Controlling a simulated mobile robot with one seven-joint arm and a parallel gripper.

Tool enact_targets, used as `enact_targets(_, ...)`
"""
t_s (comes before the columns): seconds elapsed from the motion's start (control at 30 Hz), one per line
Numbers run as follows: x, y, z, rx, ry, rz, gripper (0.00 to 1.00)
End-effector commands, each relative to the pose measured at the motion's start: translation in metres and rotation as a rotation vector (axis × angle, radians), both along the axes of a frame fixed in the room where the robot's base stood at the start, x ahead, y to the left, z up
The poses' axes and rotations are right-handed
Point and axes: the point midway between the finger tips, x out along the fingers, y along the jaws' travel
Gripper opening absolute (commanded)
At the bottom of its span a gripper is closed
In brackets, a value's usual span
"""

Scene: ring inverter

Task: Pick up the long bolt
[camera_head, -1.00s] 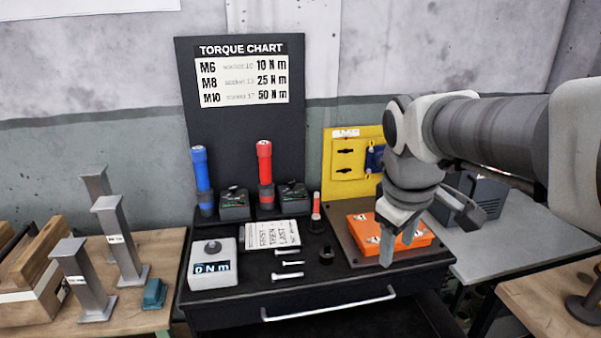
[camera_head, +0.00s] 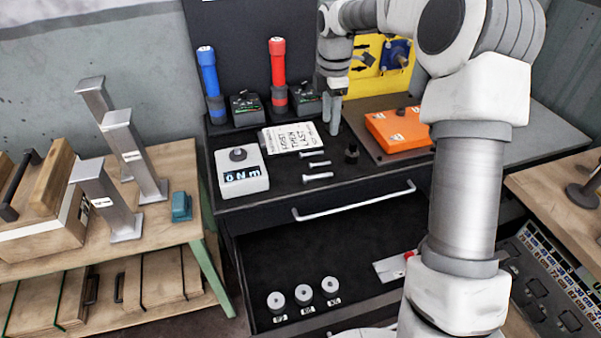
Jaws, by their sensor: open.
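Three silver bolts lie in a column on the black bench top. The nearest one (camera_head: 318,177) looks the longest. A thinner bolt (camera_head: 320,164) lies just behind it, and a short one (camera_head: 308,153) lies farthest back. My gripper (camera_head: 331,126) points down behind and slightly right of the bolts, near the right end of the white printed card. Its two fingers are slightly apart, with nothing seen between them, and it touches no bolt.
A black fitting (camera_head: 352,153) stands right of the bolts. The torque tester (camera_head: 241,171) is to the left, and the white card (camera_head: 291,138) lies behind. An orange box (camera_head: 397,128) sits at right.

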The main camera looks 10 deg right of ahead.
Motion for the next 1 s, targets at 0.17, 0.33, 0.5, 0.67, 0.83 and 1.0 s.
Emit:
enact_targets(0.17,0.006,-0.002,-0.013,0.011,0.010,0.034,0.55)
enact_targets(0.33,0.005,-0.001,-0.044,0.010,0.013,0.037,0.55)
enact_targets(0.5,0.005,-0.001,-0.082,0.011,0.014,0.035,0.55)
enact_targets(0.67,0.005,-0.001,-0.112,0.011,0.013,0.035,0.55)
enact_targets(0.83,0.006,-0.001,-0.128,0.009,0.009,0.034,0.55)
enact_targets(1.0,0.006,-0.002,-0.136,0.010,0.010,0.034,0.55)
